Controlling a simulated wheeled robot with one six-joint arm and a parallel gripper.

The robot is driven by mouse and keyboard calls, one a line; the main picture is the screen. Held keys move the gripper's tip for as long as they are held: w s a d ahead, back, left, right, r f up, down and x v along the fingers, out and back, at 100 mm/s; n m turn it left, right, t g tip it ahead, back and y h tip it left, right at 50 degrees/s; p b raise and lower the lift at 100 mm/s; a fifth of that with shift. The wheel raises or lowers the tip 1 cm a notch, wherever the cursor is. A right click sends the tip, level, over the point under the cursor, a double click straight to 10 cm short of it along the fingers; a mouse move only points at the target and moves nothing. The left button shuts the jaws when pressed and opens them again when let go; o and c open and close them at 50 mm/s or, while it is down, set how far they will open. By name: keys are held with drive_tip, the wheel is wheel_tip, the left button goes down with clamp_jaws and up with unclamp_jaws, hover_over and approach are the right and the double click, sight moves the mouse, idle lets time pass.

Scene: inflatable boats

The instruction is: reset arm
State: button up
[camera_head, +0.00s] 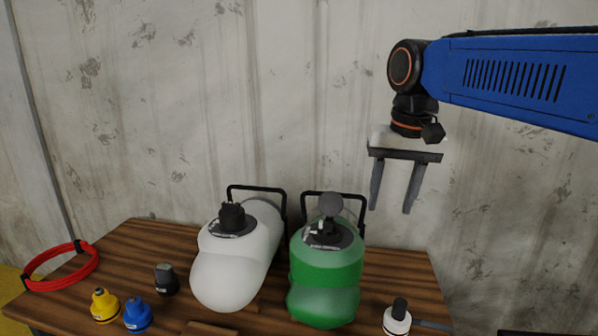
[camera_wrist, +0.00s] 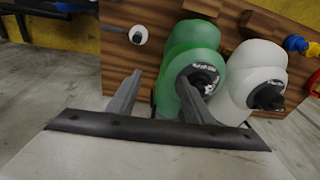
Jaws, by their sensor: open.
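My gripper (camera_head: 391,187) is in the air at the right of the head view, fingers pointing down, above and behind the right part of the wooden table (camera_head: 140,248). Its two fingers are apart with nothing between them. My blue arm reaches in from the right edge. In the wrist view my gripper (camera_wrist: 163,95) also shows open, with the green bottle (camera_wrist: 193,50) beyond its fingers. The green bottle also stands on the table in the head view (camera_head: 325,275), lower left of my gripper. The white bottle (camera_head: 230,272) is left of it.
A red cable loop (camera_head: 62,266), a yellow cap (camera_head: 104,306), a blue cap (camera_head: 137,315) and a black cap (camera_head: 166,280) lie at the table's left. A white cap (camera_head: 397,319) is at the right front. A grey wall (camera_head: 300,80) stands behind. Black frames are behind the bottles.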

drive_tip(key=s+d+f+t, duration=0.1)
drive_tip(key=s+d+f, duration=0.2)
drive_tip(key=s+f, duration=0.2)
drive_tip(key=s+d+f+n+t, duration=0.1)
drive_tip(key=s+d+f, duration=0.3)
drive_tip(key=f, duration=0.5)
drive_tip(key=s+d+f, duration=0.3)
drive_tip(key=s+f, duration=0.5)
drive_tip(key=shift+d+t+h, duration=0.2)
drive_tip(key=shift+t+h, duration=0.1)
drive_tip(key=shift+t, duration=0.1)
drive_tip(key=shift+c, duration=0.7)
